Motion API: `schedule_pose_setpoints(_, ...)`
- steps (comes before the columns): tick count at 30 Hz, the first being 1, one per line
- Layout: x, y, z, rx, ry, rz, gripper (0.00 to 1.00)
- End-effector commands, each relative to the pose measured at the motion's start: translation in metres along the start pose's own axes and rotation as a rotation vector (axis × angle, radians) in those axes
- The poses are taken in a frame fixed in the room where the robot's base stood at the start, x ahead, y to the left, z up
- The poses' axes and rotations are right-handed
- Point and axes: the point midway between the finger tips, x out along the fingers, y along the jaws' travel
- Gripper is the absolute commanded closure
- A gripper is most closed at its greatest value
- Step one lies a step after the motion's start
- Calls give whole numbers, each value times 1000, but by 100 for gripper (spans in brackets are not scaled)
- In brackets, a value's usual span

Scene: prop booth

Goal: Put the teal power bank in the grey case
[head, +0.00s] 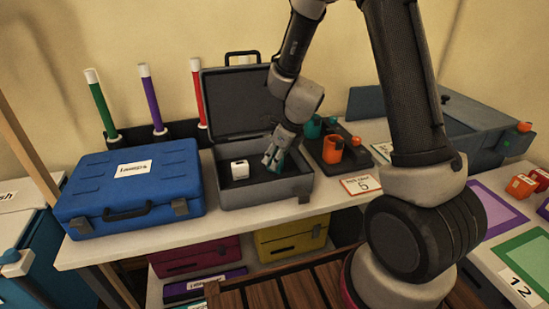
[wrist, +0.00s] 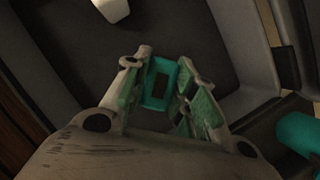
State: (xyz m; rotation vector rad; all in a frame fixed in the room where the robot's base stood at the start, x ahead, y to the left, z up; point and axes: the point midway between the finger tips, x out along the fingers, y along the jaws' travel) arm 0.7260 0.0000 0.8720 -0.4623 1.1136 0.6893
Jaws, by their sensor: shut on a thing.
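The grey case (head: 303,188) stands open on the shelf, its lid raised at the back. My gripper (head: 273,158) is inside the case's opening, toward its right side. It is shut on the teal power bank (wrist: 160,82), which shows between the two fingers in the wrist view with a dark panel on its face. In the head view the power bank is mostly hidden by the fingers. The dark case floor (wrist: 190,30) lies beneath it; I cannot tell whether the power bank touches it. A white block (head: 240,169) sits in the left part of the case.
A closed blue case (head: 130,185) stands close on the left. A dark tray with orange (head: 332,149) and teal pieces stands on the right, behind a numbered card (head: 361,185). The raised lid (head: 240,105) blocks the back. Coloured drawers (head: 292,236) are below.

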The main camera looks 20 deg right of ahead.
Motion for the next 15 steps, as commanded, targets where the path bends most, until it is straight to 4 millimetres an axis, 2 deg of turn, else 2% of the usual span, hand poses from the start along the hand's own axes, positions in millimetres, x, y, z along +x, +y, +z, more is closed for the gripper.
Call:
schedule_pose_setpoints(3, 2, 0, -1, 0, 0, 1, 100)
schedule_pose_setpoints(4, 2, 0, -1, 0, 0, 1, 72)
schedule_pose_setpoints(7, 2, 0, -1, 0, 0, 1, 54)
schedule_pose_setpoints(15, 2, 0, -1, 0, 0, 1, 52)
